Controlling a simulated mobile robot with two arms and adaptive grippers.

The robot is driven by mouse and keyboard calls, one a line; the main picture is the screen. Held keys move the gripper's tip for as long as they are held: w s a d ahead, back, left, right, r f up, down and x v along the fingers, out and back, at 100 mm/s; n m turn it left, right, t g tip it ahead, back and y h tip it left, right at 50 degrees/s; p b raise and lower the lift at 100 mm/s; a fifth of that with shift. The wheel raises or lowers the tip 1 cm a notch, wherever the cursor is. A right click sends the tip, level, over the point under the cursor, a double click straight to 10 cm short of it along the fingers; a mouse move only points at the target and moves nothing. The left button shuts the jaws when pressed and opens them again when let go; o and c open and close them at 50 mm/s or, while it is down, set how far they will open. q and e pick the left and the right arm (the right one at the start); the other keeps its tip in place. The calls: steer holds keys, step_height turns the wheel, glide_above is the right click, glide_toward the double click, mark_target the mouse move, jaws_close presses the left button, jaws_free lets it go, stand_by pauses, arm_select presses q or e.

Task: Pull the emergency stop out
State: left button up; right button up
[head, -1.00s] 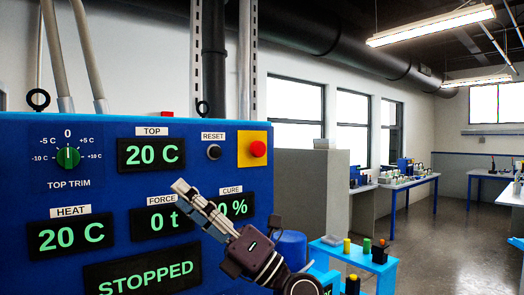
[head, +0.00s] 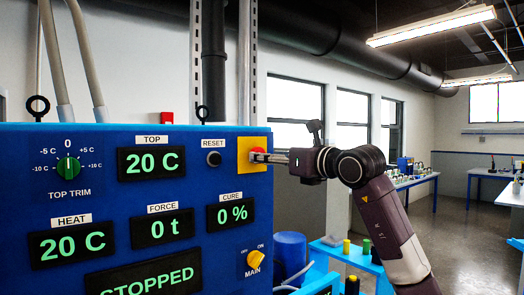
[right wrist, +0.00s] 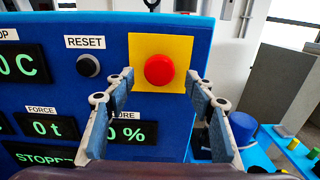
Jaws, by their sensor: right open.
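The emergency stop is a round red button (right wrist: 159,70) on a yellow square plate (right wrist: 184,45) at the upper right of the blue panel. In the head view the red button (head: 257,151) is partly hidden behind my right gripper (head: 262,157). In the right wrist view my right gripper (right wrist: 161,80) is open, with one finger on each side of the button, slightly below it. I see a gap between the fingers and the button there; contact cannot be told. My left gripper is not in view.
A black reset button (head: 214,158) sits left of the yellow plate. A yellow MAIN switch (head: 254,263) is below it. The display (head: 142,276) reads STOPPED. A green trim knob (head: 68,168) is at the left. A blue drum (head: 290,252) stands right of the panel.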

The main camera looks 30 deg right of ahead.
steer(key=shift+w+a+p, duration=0.15)
steer(key=shift+w+p, duration=0.4)
steer(key=shift+w, duration=1)
steer(key=shift+c, duration=0.4)
jaws_close()
